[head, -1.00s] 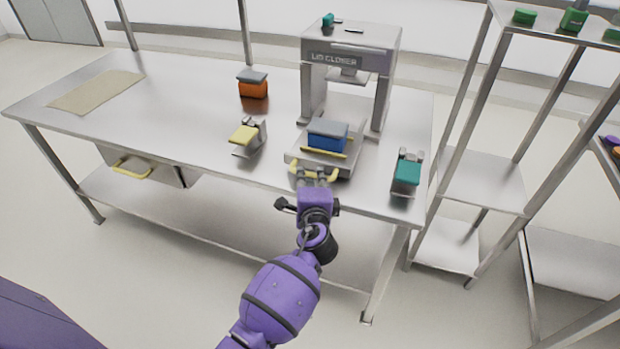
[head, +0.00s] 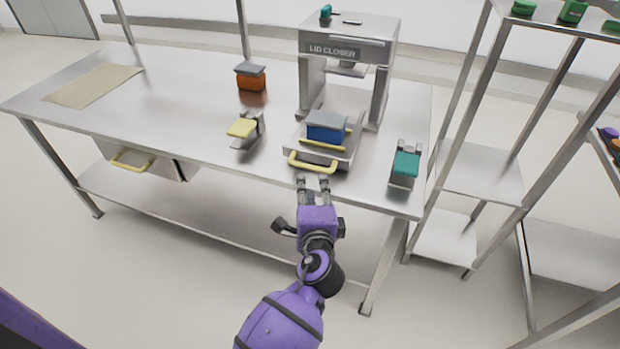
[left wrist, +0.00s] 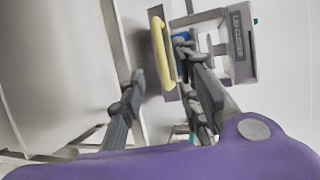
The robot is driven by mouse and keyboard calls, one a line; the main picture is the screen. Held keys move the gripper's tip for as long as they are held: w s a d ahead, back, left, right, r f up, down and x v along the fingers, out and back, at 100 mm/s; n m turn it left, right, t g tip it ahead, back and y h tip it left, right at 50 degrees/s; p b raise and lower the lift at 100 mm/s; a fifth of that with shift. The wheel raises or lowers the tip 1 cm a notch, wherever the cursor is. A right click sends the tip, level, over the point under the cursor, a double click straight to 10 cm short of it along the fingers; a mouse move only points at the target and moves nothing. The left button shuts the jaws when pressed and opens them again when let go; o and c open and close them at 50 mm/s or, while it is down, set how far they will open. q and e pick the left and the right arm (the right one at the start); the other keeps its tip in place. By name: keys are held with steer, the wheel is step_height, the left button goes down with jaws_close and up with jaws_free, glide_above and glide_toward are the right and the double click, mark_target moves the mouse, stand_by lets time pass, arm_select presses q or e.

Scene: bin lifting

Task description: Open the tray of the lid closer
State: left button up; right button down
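The lid closer (head: 349,50) is a grey metal arch on the table, labelled on its front. Its tray (head: 338,160) sticks out of the front toward the table edge, with a yellow handle (head: 312,163) at its near side. A blue bin (head: 326,127) with a grey lid stands on the tray. My left gripper (head: 313,182) is open and empty just in front of the handle, apart from it. In the left wrist view the yellow handle (left wrist: 161,53) shows beyond the spread fingers (left wrist: 168,85). My right gripper is not in view.
A holder with a yellow lid (head: 243,128) stands left of the tray, and one with a teal lid (head: 406,164) stands right. An orange bin (head: 250,78) is farther back. A metal shelf rack (head: 485,175) stands right of the table. The table's left side is mostly clear.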

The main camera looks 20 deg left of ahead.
arm_select(q)
steer(key=shift+v, duration=1.4)
